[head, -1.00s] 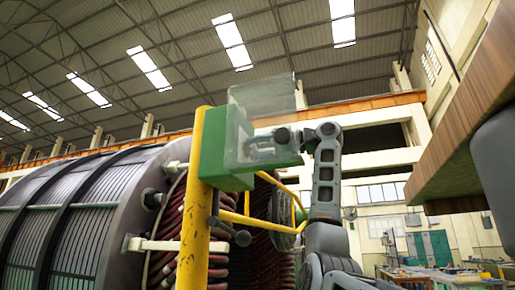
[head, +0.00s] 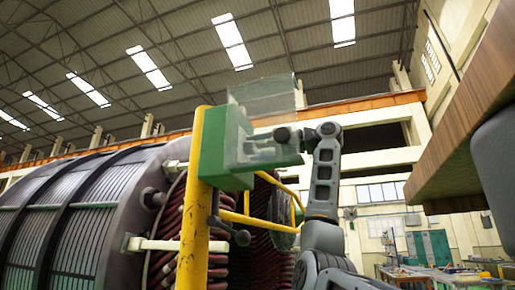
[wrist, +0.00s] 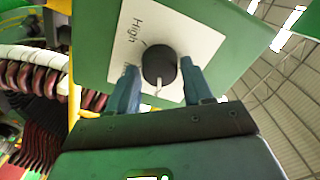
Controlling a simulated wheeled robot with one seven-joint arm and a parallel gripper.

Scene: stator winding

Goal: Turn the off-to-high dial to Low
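The dial (wrist: 159,66) is a round black knob on a white plate (wrist: 185,40) in the wrist view. Its white pointer faces the bottom of that picture, toward my gripper. The word "High" is readable up left of the knob; a second label at its left is mostly hidden by a finger. My gripper (wrist: 161,78) has its two blue fingers on either side of the knob, very close to it. I cannot tell whether they press on it. In the head view my gripper (head: 258,148) is blurred behind a clear cover, at the green box (head: 212,150).
The clear cover (head: 262,95) stands raised above the box. A yellow post (head: 194,215) carries the box, with yellow rails behind. The large stator (head: 80,210) with red windings fills the left. A wooden-edged slab (head: 450,130) hangs close at the right.

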